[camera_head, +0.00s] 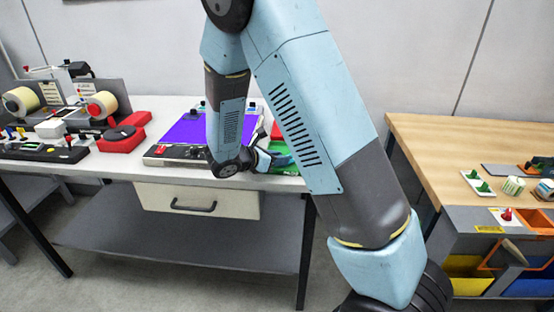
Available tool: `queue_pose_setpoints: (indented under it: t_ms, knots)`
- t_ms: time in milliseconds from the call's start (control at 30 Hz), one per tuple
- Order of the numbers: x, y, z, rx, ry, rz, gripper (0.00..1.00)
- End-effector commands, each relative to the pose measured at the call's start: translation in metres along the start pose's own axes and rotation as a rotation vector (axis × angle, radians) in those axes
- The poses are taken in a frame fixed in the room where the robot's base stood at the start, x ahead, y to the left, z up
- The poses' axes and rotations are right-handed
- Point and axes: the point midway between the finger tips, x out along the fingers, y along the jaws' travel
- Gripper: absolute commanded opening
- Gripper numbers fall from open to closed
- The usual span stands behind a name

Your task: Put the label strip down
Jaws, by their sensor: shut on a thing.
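My gripper (266,158) is low over the right end of the white table, at a green area (282,152) near the front edge. My own arm hides much of it. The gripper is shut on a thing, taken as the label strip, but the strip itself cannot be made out. Whether it touches the green surface cannot be told. Just left of the gripper is a device with a purple top (182,129), partly behind my arm.
The label rewinder (68,101) with cream rolls stands at the table's left. A red device (122,138) sits beside it. The white table (110,165) has a drawer (195,201) below. A wooden bench (440,140) with small parts and coloured bins stands at right, across a gap.

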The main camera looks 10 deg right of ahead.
Motion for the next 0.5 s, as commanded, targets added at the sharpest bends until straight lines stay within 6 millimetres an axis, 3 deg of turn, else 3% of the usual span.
queue_pose_setpoints:
  t_ms: [367,400,500]
  knots:
    - [0.0020,-0.0001,-0.0043,0.000,0.000,0.000,0.00]
    - [0.0019,0.0000,-0.0041,0.001,0.000,0.000,0.31]
    - [0.0019,0.0000,-0.0040,0.001,0.000,0.000,0.41]
